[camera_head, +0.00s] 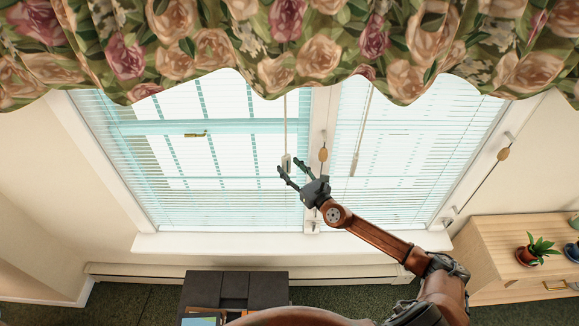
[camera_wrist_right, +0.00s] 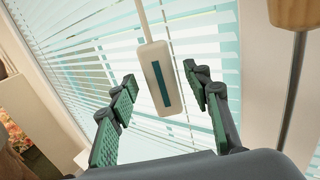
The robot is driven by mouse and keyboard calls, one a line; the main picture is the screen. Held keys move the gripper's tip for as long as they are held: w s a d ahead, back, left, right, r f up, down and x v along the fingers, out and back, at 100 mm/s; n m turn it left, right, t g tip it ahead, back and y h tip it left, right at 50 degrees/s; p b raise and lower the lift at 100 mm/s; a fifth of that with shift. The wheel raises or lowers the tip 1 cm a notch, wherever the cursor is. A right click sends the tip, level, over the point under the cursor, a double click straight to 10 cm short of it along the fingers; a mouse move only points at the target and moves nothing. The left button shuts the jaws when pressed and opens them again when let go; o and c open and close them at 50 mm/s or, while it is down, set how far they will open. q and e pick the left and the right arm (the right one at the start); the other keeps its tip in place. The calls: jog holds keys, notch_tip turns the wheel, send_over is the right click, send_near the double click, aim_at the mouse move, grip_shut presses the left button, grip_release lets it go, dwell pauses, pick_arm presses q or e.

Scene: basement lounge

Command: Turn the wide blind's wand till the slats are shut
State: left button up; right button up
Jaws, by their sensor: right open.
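The wide blind (camera_head: 225,205) covers the left window. Its pale slats stand open, with light and window bars showing between them. Its wand (camera_head: 285,120) hangs near its right edge and ends in a pale handle (camera_head: 286,162). In the right wrist view the handle (camera_wrist_right: 165,85) has a dark teal stripe and hangs between the fingertips as seen, with a gap on each side. My right gripper (camera_head: 290,169) is open and empty at the handle; it also shows in the right wrist view (camera_wrist_right: 160,80). I cannot tell the exact depth between them. My left gripper is not in view.
A second blind (camera_head: 410,190) hangs right, with its own wand (camera_head: 362,130). Wooden cord knobs (camera_head: 323,153) and (camera_head: 503,154) hang beside the blinds. A flowered valance (camera_head: 290,45) crosses the top. A wooden cabinet (camera_head: 490,245) with a potted plant (camera_head: 538,250) stands right.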

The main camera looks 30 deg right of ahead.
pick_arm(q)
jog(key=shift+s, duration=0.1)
pick_arm(e)
jog(key=shift+w, duration=0.25)
jog(key=shift+c, duration=0.7)
